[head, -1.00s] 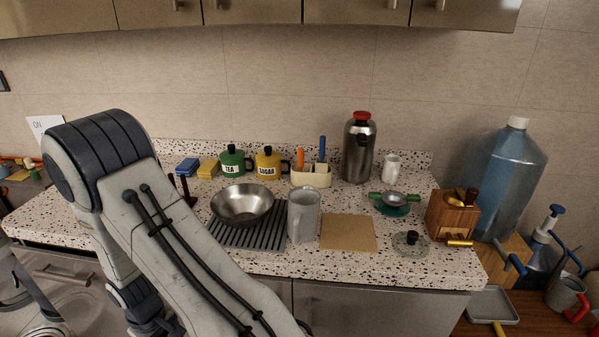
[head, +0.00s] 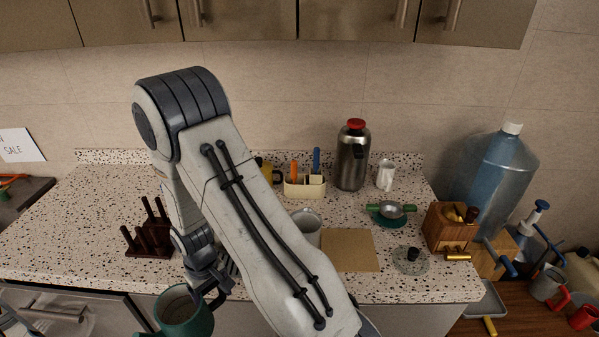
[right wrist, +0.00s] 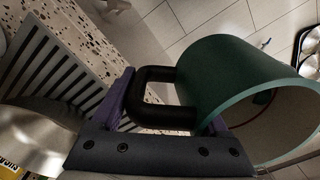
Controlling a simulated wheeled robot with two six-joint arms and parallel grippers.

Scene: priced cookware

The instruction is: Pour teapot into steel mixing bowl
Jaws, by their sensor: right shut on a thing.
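My right gripper (head: 212,286) is shut on the black handle of a green open-topped pot (head: 185,314), which I take to be the teapot. In the head view it hangs low, in front of the counter's front edge. The right wrist view shows the pot (right wrist: 225,85) tilted in the picture, with the gripper fingers (right wrist: 160,112) at its handle. What is inside cannot be made out. The steel mixing bowl (right wrist: 30,140) shows at the lower left of the right wrist view, apart from the pot. My right arm hides it in the head view. My left gripper is not in view.
A ribbed grey mat (right wrist: 45,62) lies beside the bowl. A dark peg rack (head: 150,238) is on the left. A steel flask (head: 352,160) stands at the back.

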